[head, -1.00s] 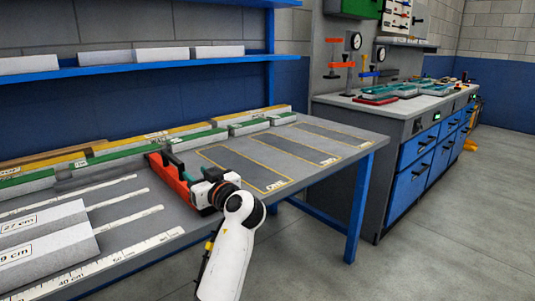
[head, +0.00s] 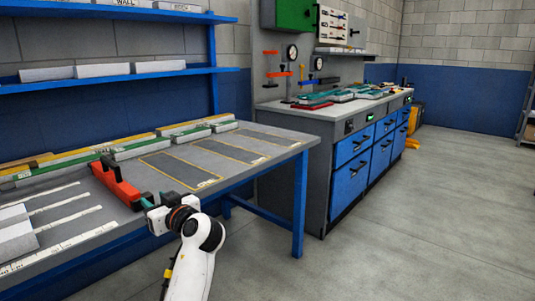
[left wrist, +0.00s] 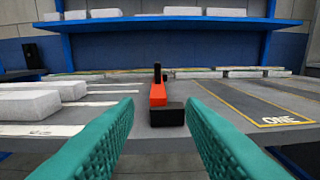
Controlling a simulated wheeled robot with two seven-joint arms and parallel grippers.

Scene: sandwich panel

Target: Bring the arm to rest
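My left arm comes up from the bottom of the head view, and its gripper (head: 147,203) is at the front edge of the grey table (head: 225,172). A red-orange block with a dark end (head: 117,186) lies on the table just beyond the fingers. It also shows in the left wrist view (left wrist: 158,95), straight ahead and apart from the fingers. My right gripper is not in view.
Outlined grey zones (head: 175,171) lie on the right part of the table. White pieces (head: 14,240) lie at the left, and long strips line the back. A blue shelf (head: 130,78) hangs behind. A cabinet with blue drawers (head: 352,180) stands right. The floor on the right is clear.

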